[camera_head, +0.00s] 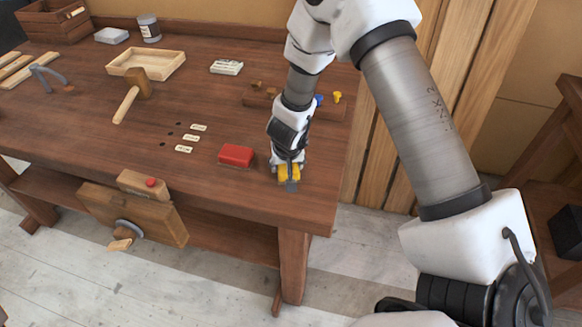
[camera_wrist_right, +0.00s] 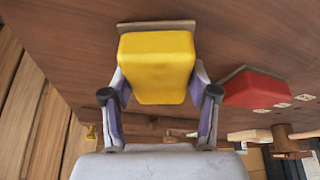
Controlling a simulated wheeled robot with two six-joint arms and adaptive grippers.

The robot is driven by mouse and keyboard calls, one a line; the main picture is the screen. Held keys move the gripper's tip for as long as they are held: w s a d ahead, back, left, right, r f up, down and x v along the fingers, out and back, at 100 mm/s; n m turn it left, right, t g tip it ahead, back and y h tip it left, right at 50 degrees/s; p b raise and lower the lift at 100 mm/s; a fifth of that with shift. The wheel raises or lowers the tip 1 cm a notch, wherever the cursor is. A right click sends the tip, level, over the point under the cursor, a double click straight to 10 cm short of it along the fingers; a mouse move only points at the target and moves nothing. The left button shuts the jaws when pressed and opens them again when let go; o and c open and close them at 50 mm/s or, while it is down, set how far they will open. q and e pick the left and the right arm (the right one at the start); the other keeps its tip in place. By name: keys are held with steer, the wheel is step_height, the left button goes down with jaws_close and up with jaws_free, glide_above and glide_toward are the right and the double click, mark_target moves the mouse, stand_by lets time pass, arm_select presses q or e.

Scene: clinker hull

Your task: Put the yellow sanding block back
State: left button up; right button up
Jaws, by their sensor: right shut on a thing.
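The yellow sanding block (camera_head: 289,174) is at the front right of the wooden bench, with my right gripper (camera_head: 288,166) coming down on it from above. In the right wrist view the yellow block (camera_wrist_right: 156,66) sits between the two fingers of my right gripper (camera_wrist_right: 160,100), which is shut on it. A thin grey-brown edge shows along the block's far side. I cannot tell whether the block touches the bench top. My left gripper is not in view.
A red block (camera_head: 237,155) lies just left of the yellow one, and also shows in the wrist view (camera_wrist_right: 257,88). Small white labels (camera_head: 191,138), a mallet (camera_head: 133,92), a shallow tray (camera_head: 146,64) and a wooden rack (camera_head: 262,97) are farther back. The bench's right edge is close.

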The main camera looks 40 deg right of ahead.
steer(key=shift+w+f, duration=0.15)
steer(key=shift+w+d+f, duration=0.2)
steer(key=shift+w+d, duration=0.05)
steer(key=o, duration=1.2)
steer(key=shift+w+d+f, duration=0.1)
steer(key=shift+d+f, duration=0.05)
steer(key=shift+d, duration=0.05)
steer(key=shift+o, duration=0.2)
steer(key=shift+s, duration=0.2)
steer(key=shift+s+a+r+p, duration=0.1)
steer(key=shift+a+r+p, duration=0.2)
steer(key=shift+r, duration=0.3)
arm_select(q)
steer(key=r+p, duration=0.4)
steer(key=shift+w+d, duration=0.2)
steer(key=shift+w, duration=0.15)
arm_select(e)
steer(key=v, duration=1.1)
steer(key=shift+d, duration=0.1)
